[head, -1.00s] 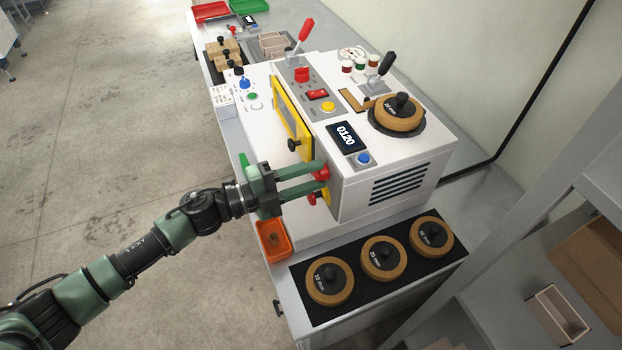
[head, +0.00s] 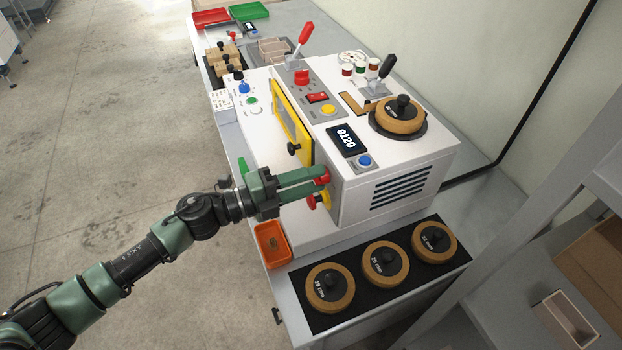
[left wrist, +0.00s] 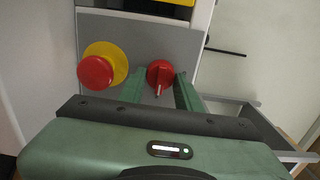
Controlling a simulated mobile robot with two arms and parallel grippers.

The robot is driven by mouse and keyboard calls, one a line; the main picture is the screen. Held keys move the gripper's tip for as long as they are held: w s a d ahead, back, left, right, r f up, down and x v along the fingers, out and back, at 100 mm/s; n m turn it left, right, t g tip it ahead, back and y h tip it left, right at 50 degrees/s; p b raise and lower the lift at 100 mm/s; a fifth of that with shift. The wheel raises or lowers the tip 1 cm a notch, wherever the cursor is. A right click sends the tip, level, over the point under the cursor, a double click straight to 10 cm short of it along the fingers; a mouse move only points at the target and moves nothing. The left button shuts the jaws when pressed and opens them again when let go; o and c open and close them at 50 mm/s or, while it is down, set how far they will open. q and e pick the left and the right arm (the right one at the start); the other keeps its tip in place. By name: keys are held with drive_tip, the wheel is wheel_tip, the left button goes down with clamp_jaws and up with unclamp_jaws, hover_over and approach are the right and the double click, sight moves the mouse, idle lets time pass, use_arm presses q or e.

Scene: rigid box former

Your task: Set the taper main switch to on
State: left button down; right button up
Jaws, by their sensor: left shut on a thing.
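The taper main switch looks to be the red rotary knob (left wrist: 160,74) on a grey panel at the machine's end; its white mark points down in the left wrist view. In the head view only part of the red knob (head: 323,174) shows at the fingertips. My left gripper (head: 318,182) is shut on this knob, with one green finger on each side of it in the left wrist view. A red mushroom button (left wrist: 96,72) on a yellow base sits beside it, apart from the fingers. My right gripper is not in view.
The white taper machine (head: 352,190) stands on a grey bench. An orange bin (head: 272,243) lies below my left gripper. A black mat (head: 315,318) with three tan rolls lies in front. A yellow-framed door (head: 293,120) is just above the gripper.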

use_arm(q)
drive_tip(key=c, duration=1)
unclamp_jaws()
drive_tip(key=b+v, duration=0.2)
drive_tip(key=v, duration=0.6)
drive_tip(key=shift+d, duration=0.1)
